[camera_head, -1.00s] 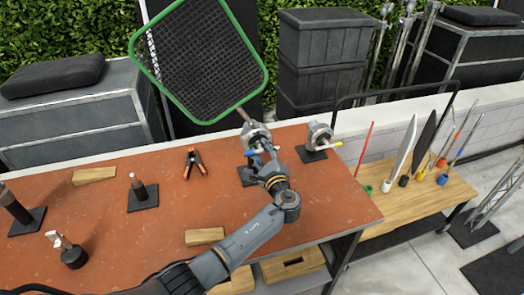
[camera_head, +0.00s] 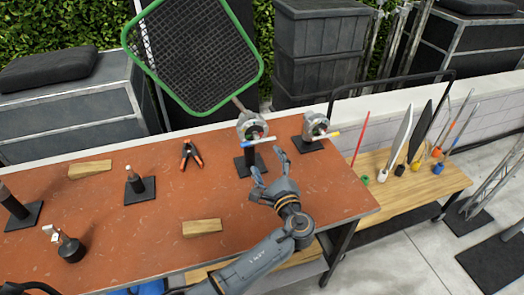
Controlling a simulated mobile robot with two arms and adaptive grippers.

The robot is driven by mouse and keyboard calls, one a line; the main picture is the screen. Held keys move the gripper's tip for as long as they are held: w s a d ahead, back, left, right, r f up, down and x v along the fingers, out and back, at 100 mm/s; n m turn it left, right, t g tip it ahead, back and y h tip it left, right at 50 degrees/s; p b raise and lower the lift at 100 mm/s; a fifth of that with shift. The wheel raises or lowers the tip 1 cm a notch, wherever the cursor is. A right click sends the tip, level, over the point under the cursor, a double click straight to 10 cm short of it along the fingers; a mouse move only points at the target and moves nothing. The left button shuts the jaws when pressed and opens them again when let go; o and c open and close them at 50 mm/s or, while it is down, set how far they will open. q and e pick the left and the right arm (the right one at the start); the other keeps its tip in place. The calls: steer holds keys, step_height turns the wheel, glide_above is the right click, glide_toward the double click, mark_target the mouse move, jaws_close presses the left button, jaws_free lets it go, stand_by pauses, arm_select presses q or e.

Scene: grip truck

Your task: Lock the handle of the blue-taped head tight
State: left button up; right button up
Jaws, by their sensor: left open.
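The grip head with blue on its handle (camera_head: 250,128) stands on a black base plate at the back of the red-brown table. It holds the rod of a green-framed net (camera_head: 196,55). Its thin handle (camera_head: 260,141) sticks out in front, roughly level and tilted slightly up to the right. My left gripper (camera_head: 269,169) is open and empty, in front of and below this handle, with a visible gap. Its fingers point up towards the head. A second head (camera_head: 315,125) with its own light handle stands to the right. My right gripper is not in view.
On the table (camera_head: 130,235) are an orange-tipped clamp (camera_head: 190,154), two wooden blocks (camera_head: 202,227) (camera_head: 90,169) and several short posts on bases. A wooden side table (camera_head: 420,195) with upright rods is at the right. The table's middle is mostly clear.

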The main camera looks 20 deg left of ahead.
arm_select(q)
steer(key=shift+v, duration=0.8)
